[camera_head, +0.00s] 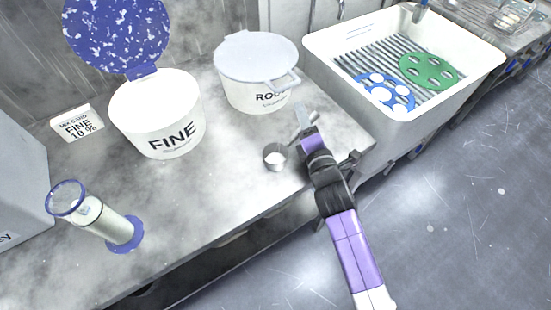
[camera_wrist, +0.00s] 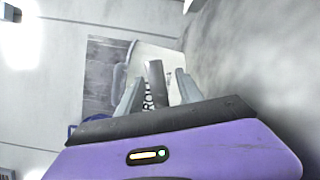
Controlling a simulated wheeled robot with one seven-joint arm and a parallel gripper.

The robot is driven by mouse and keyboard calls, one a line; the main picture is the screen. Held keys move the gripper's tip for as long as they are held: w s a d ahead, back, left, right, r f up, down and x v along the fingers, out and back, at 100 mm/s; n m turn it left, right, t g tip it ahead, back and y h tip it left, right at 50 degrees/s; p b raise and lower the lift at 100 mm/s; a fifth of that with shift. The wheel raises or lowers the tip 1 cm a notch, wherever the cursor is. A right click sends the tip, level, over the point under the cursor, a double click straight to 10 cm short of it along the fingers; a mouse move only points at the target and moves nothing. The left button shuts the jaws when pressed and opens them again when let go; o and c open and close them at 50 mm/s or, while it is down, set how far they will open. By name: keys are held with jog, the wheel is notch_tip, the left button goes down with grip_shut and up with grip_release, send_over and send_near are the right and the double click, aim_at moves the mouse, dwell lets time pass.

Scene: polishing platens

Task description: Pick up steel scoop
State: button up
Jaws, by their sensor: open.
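The steel scoop (camera_head: 275,157) is on the grey counter near its front edge, with a small round cup that has something white inside. Its handle seems to run up and right toward my gripper (camera_head: 304,122), where the view is crowded. In the wrist view, a flat grey bar (camera_wrist: 157,82), likely the scoop's handle, stands between the two fingers of my gripper (camera_wrist: 158,92). The fingers are apart, with gaps seen on both sides of the bar. I cannot tell whether either finger touches it. The cup is not clear in the wrist view.
A lidded white tub marked ROUGH (camera_head: 262,88) stands just behind my gripper. An open white tub marked FINE (camera_head: 158,120) is to the left. A white sink (camera_head: 395,120) with blue and green discs is right. A clear cylinder (camera_head: 100,215) stands at left. The counter between is clear.

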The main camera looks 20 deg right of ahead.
jog(key=shift+w, duration=0.3)
jog(key=shift+c, duration=0.4)
grip_shut()
dwell(0.9)
